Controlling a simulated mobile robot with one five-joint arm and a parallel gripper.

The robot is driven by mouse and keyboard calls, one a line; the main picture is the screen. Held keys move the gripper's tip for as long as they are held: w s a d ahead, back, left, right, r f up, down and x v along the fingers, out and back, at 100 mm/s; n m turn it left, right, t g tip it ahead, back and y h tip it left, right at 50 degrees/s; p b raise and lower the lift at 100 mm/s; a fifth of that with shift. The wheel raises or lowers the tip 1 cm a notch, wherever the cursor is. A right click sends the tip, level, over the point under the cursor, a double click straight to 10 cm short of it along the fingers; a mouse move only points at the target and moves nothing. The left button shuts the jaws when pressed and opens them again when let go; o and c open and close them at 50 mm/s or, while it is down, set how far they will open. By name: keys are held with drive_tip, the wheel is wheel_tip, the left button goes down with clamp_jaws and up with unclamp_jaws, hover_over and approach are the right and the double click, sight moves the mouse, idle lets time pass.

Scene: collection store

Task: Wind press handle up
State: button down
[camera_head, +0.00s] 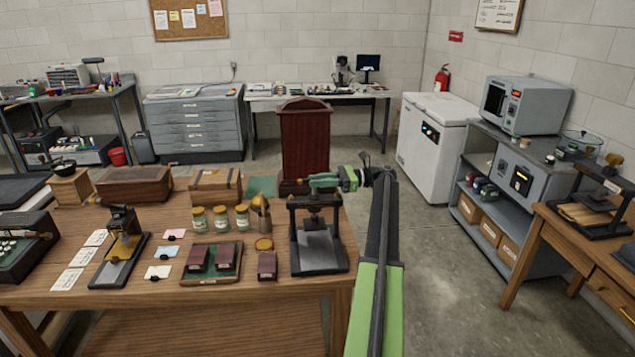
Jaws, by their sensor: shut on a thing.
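A small dark-framed press (294,232) with a grey plate stands upright at the right end of the wooden table. Its handle (322,181) is a greenish bar across the top of the screw, lying roughly level. My gripper (343,179) comes in from the right on my green and black arm and is shut on the right end of the handle. The fingertips are small in the view, and the exact contact is hard to make out.
A tall dark red case (305,140) stands just behind the press. Another press (598,205) is on the right table. Open floor (445,245) lies right of my arm.

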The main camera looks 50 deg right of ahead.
drive_tip(key=c, duration=1.3)
unclamp_jaws()
drive_tip(key=shift+c, duration=0.2)
drive_tip(key=v, duration=0.7)
drive_tip(key=shift+s+d, duration=0.2)
